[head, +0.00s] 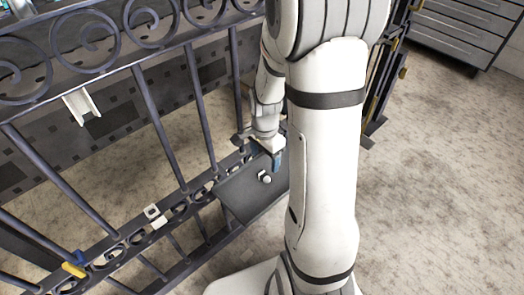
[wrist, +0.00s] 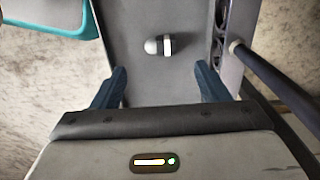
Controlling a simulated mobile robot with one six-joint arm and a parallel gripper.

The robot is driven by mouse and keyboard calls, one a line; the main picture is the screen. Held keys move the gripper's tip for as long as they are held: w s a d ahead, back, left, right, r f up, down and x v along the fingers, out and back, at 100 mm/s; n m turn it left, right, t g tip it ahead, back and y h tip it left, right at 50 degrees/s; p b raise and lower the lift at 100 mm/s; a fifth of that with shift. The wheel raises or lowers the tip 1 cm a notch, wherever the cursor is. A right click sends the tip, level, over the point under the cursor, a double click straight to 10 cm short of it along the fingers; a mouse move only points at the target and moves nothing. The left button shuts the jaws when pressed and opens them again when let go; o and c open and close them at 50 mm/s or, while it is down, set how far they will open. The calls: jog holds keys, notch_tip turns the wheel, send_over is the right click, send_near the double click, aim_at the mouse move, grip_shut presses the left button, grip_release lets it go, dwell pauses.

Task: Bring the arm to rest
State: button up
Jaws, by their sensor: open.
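My gripper (wrist: 163,88) is open and empty in the wrist view, its two blue fingers spread apart. Ahead of the fingers, a small white knob-like piece (wrist: 158,46) lies on a dark grey shelf (wrist: 135,80) fixed beside the gate. In the head view my gripper (head: 277,163) points down over the shelf (head: 243,203), close to the small white piece (head: 265,177). My arm reaches down in front of the gate and hides part of it. The piece is apart from the fingers.
A dark metal gate (head: 160,115) with scrolls and bars crosses the left side. A white bracket (head: 82,104), a small white block (head: 155,215) and a yellow-and-blue handle (head: 74,268) are on it. Grey drawers (head: 470,25) stand at the upper right. The floor at right is clear.

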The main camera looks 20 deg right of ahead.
jog(key=s+a+r+n+t+p, duration=0.1)
jog(key=s+r+n+p, duration=0.3)
jog(key=r+p, duration=0.4)
jog(key=s+a+r+n+p, duration=0.3)
jog(key=r+p, duration=0.5)
jog(key=r, duration=1.1)
jog(key=s+a+r+n+t+p, duration=0.1)
jog(key=s+r+n+p, duration=0.4)
jog(key=r, duration=0.9)
jog(key=a+n+p, duration=0.1)
jog(key=n+p, duration=0.1)
jog(key=p, duration=0.1)
jog(key=shift+s+a+t, duration=0.3)
jog(key=shift+s, duration=0.05)
